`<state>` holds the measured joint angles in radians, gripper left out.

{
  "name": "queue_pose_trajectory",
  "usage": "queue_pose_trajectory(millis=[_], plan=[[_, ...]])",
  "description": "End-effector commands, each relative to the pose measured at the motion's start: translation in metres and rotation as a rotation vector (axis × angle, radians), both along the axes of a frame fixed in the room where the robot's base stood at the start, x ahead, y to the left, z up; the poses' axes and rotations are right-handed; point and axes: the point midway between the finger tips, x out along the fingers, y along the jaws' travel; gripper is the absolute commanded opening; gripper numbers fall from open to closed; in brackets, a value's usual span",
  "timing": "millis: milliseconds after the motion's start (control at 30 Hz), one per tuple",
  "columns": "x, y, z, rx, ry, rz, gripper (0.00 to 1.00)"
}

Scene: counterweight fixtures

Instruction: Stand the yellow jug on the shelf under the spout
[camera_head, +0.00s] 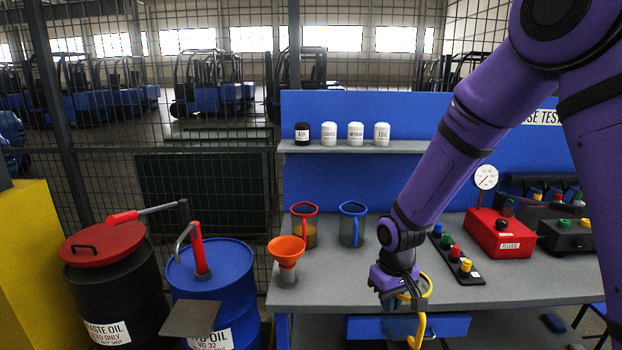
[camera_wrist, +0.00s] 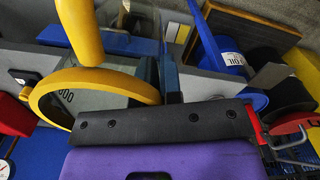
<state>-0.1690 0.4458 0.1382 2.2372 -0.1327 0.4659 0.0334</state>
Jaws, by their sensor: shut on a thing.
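The yellow jug (camera_head: 426,290) is clear-bodied with a yellow rim and handle. It is at the workbench's front edge, partly hidden by my gripper (camera_head: 402,296). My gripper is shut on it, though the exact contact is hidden. The jug's yellow rim and handle (camera_wrist: 83,40) fill the left of the wrist view, beside my gripper's dark bar. The grey shelf (camera_head: 190,319) juts from the front of the blue oil drum (camera_head: 222,270), far left of the jug, and looks bare. Above it, the grey spout (camera_head: 181,238) curves down from the red pump (camera_head: 200,250).
An orange funnel (camera_head: 287,250) stands at the workbench's (camera_head: 350,275) left end, between jug and drum. Behind it stand a red-rimmed jug (camera_head: 305,228) and a blue-rimmed jug (camera_head: 351,226). A button strip (camera_head: 457,262) lies right of my gripper. A black waste drum (camera_head: 112,290) stands at left.

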Motion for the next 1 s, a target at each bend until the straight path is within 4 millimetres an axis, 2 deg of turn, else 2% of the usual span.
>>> queue_pose_trajectory(millis=[67, 467, 667, 800, 1000], plan=[[0.0, 0.0, 0.0, 0.0, 0.0, 0.0, 0.0], [0.03, -0.034, -0.03, 0.005, 0.003, -0.114, 0.0], [0.051, -0.063, -0.055, 0.006, 0.004, -0.203, 0.0], [0.066, -0.093, -0.079, 0.004, 0.005, -0.283, 0.0], [0.079, -0.123, -0.104, 0.001, 0.002, -0.362, 0.0]])
